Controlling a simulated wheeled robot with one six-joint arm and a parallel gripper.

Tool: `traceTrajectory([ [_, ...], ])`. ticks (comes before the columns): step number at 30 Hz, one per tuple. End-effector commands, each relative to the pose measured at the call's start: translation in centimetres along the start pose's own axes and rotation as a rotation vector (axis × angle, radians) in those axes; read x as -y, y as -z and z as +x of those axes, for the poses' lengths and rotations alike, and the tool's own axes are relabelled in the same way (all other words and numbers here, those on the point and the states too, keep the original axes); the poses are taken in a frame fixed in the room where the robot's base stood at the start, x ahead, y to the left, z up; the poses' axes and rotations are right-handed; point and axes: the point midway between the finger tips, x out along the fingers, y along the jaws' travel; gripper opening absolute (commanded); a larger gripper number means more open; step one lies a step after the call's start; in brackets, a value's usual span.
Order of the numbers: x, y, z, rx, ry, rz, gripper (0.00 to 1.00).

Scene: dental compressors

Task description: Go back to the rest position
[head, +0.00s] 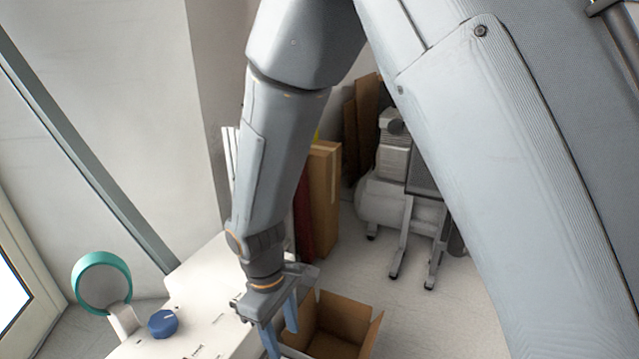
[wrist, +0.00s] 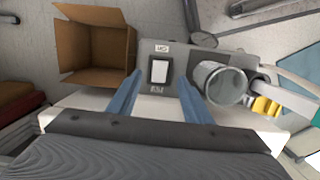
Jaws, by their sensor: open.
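My gripper (head: 281,331) hangs at the bottom of the head view, beside the right side of a white unit (head: 208,292). Its two blue fingers are apart, and I see nothing held between them. In the wrist view my gripper (wrist: 160,98) is open. A grey panel (wrist: 187,62) with a pale switch (wrist: 160,71) and small labels shows beyond and between the fingertips. I cannot tell the exact gap, but no contact shows. A clear or metallic round cylinder (wrist: 220,84) is right of the switch, near the right finger.
An open cardboard box (head: 341,330) stands on the floor close to my gripper; it also shows in the wrist view (wrist: 92,47). A blue knob (head: 163,323) and a teal-rimmed round part (head: 101,283) are at left. A compressor (head: 392,203) stands behind, near tall cartons (head: 324,190).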

Motion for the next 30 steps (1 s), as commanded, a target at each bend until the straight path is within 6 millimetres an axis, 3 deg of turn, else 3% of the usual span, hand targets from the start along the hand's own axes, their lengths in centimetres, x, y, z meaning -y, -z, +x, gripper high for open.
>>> traceTrajectory([
  [5,-0.8,-3.1,-4.4,-0.033,0.007,0.136,0.45],
  [9,-1.0,-6.7,-8.1,-0.061,0.02,0.277,0.45],
  [15,-0.4,-11.9,-12.1,-0.1,0.043,0.468,0.45],
  [21,0.6,-15.4,-14.0,-0.126,0.063,0.599,0.45],
  [30,1.9,-18.9,-15.4,-0.155,0.087,0.731,0.45],
])
